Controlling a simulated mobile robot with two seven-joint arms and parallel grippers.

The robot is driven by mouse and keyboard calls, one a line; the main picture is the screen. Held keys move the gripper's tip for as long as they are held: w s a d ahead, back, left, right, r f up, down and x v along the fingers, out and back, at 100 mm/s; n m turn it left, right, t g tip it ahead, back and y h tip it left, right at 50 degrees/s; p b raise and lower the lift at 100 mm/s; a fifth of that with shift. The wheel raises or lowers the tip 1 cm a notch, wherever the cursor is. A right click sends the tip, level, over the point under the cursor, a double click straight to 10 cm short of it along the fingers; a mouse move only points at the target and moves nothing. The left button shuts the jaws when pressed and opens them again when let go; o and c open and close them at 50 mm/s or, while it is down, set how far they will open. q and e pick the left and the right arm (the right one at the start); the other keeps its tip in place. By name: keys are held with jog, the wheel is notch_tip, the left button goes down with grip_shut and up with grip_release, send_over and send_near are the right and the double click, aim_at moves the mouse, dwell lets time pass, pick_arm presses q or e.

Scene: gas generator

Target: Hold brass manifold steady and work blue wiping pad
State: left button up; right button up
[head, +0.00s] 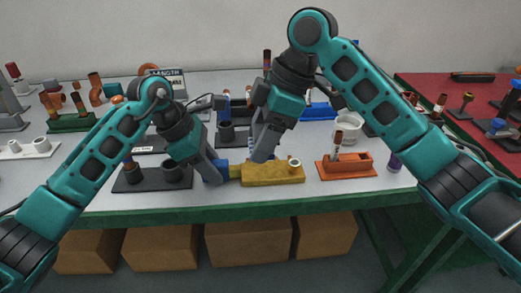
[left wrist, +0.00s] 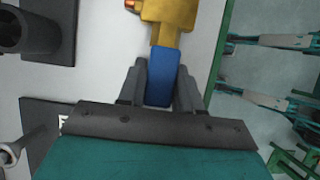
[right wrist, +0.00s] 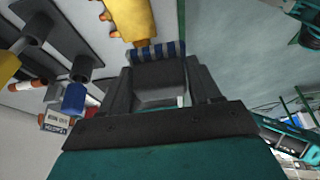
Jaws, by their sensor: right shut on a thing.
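The brass manifold (head: 272,175) lies near the table's front edge, with a short pipe stub on top. Its blue end piece (left wrist: 161,78) sits between the fingers of my left gripper (left wrist: 160,75), close against both sides; whether they clamp it is unclear. My left gripper in the head view (head: 218,175) comes down at the manifold's left end. My right gripper (right wrist: 157,62) is shut on the wiping pad (right wrist: 156,50), which shows blue and white stripes past its fingertips. The pad is against or just above the manifold (right wrist: 131,18); contact cannot be told.
An orange tray (head: 346,168) with a small post stands right of the manifold. A dark plate (head: 150,186) with cylinders lies to the left. More fixtures crowd the table behind. The green front edge (head: 240,204) is close; cardboard boxes (head: 248,242) stand below.

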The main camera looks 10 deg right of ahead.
pick_arm(q)
jog(key=o, duration=0.5)
jog(key=shift+o, duration=0.2)
jog(key=v, duration=1.2)
